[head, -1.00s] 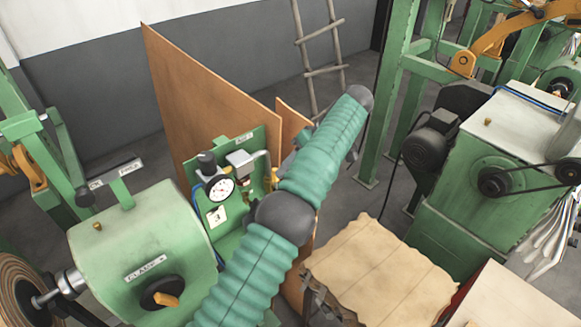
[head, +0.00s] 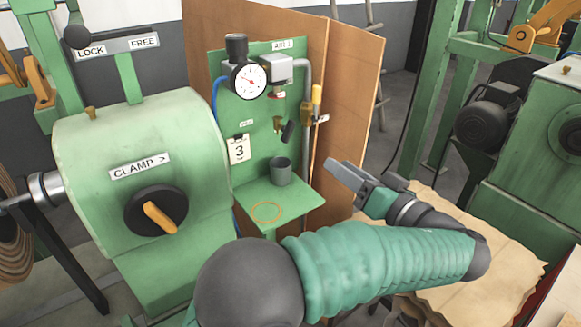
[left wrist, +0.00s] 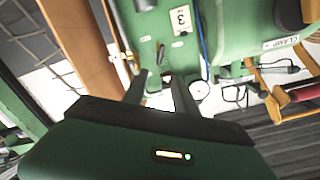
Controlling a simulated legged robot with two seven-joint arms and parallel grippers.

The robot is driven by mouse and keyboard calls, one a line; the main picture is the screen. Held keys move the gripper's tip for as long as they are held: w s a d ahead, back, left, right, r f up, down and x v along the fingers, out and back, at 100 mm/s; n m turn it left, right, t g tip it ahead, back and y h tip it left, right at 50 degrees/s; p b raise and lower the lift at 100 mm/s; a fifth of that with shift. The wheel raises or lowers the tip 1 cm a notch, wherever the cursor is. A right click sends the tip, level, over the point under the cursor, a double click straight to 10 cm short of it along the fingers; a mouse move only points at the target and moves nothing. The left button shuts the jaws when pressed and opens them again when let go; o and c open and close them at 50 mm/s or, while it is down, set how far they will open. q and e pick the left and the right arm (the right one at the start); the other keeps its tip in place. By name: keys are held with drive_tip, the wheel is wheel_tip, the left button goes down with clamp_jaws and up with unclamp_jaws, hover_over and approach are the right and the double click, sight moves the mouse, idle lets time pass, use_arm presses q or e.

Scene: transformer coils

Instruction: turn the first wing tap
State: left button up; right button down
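A green panel (head: 228,115) in the head view carries a pressure gauge, a grey pipe and fittings. On the pipe sits a brass valve (head: 306,112) with an upright yellow handle. A smaller brass tap-like fitting (head: 277,125) sits to its left, beside a short dark piece. I cannot tell which fitting is the first wing tap. My left gripper (head: 334,168) is in front of the panel's right side, below the valve and apart from it. In the left wrist view its two fingers (left wrist: 160,78) stand apart with nothing between them. My right gripper is not in view.
A brown board (head: 350,110) stands right of the panel. The CLAMP machine (head: 90,160) is left, with a black knob (head: 140,210). Brown sheeting lies under my left arm.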

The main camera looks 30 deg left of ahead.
sight(292, 132)
use_arm(q)
drive_tip(key=x, duration=1.7)
drive_tip(key=shift+w+r+p, duration=0.1)
drive_tip(key=shift+p, duration=0.3)
drive_tip(key=shift+c, duration=0.3)
clamp_jaws()
